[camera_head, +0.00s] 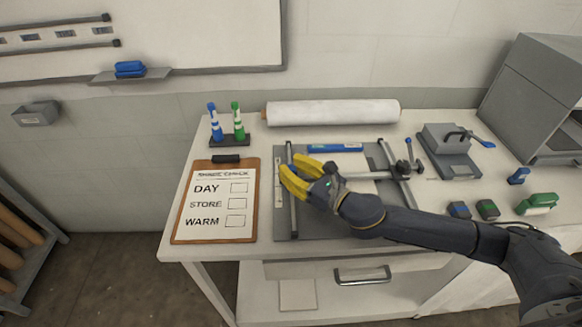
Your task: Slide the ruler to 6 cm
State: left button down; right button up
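A grey board (283,224) lies on the table with a long metal rail (292,218) along its left side. A narrow pale strip (278,190), which looks like the ruler, lies just left of that rail; its markings are too small to read. My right gripper (290,166), with yellow fingers, reaches in from the right over the left rail and hides part of it. The fingers look apart at the tips, and no object shows between them. I cannot tell whether they touch the rail or the strip. My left gripper is out of view.
A clipboard (192,230) lies left of the board. A blue bar (335,148) lies at its back edge, and a second rail with a knob (404,168) at its right. A white roll (333,112), a marker stand (229,140), a grey press (449,165) and small blocks stand around.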

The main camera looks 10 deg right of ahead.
grip_shut()
jog(key=shift+r, duration=0.3)
jog(key=shift+o, duration=0.6)
grip_release()
jog(key=o, duration=0.5)
jog(key=shift+s+f, duration=0.1)
jog(key=shift+f, duration=0.05)
jog(key=shift+c, duration=0.2)
jog(key=shift+s+d+f, duration=0.1)
jog(key=shift+f, duration=0.05)
jog(key=shift+s+d, duration=0.2)
jog(key=shift+s, duration=0.05)
jog(key=v, duration=1.1)
